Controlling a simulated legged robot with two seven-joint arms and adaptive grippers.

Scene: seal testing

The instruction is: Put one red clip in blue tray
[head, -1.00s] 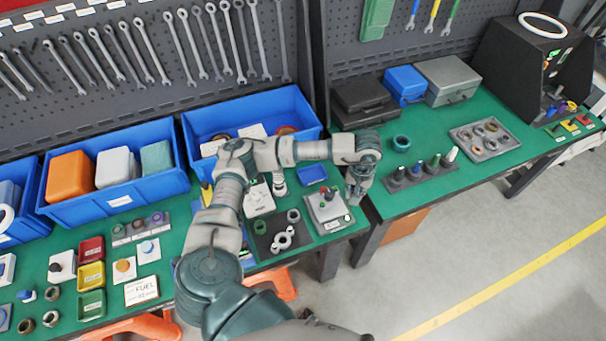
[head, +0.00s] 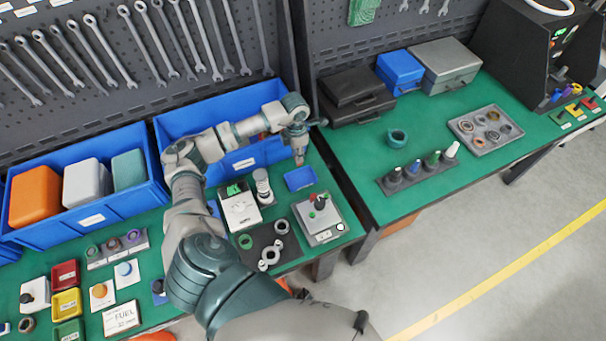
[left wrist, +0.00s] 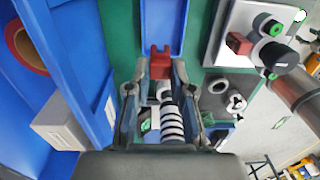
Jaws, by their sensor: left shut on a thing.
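My left gripper (head: 299,158) is just above the small blue tray (head: 300,178) on the left green bench. In the left wrist view the gripper (left wrist: 161,72) is shut on a red clip (left wrist: 160,60). The clip's far end overlaps the near edge of the blue tray (left wrist: 163,25) in that view. I cannot tell whether the clip touches the tray. The visible part of the tray is empty. My right gripper is not in view.
A white box (head: 240,212) and a dark mat with rings (head: 265,246) lie nearer. A large blue bin (head: 190,125) stands behind.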

